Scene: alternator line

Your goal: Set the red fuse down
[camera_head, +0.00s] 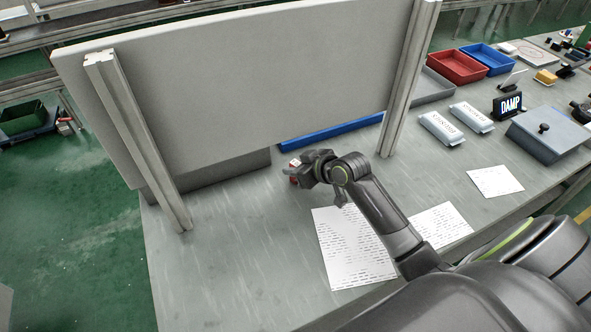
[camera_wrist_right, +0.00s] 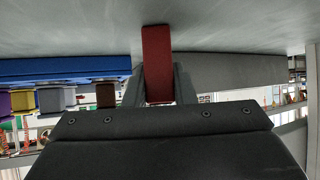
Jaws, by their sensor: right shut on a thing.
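The red fuse (camera_wrist_right: 157,58) is a dark red block between the two fingers of my right gripper (camera_wrist_right: 158,88) in the right wrist view. My right gripper is shut on it. In the head view the gripper (camera_head: 297,171) is low over the grey bench, in front of the upright panel, and a bit of the red fuse (camera_head: 293,179) shows at its tips. The fuse's end is close to the bench surface; I cannot tell whether it touches. My left gripper is not in view.
A large grey panel (camera_head: 240,75) on metal posts (camera_head: 140,135) stands behind the gripper. A blue tray (camera_head: 335,131) lies partly hidden behind it. Printed sheets (camera_head: 350,250) lie to the right. The bench (camera_head: 230,260) at front left is clear. Red (camera_head: 457,67) and blue bins (camera_head: 488,58) stand farther right.

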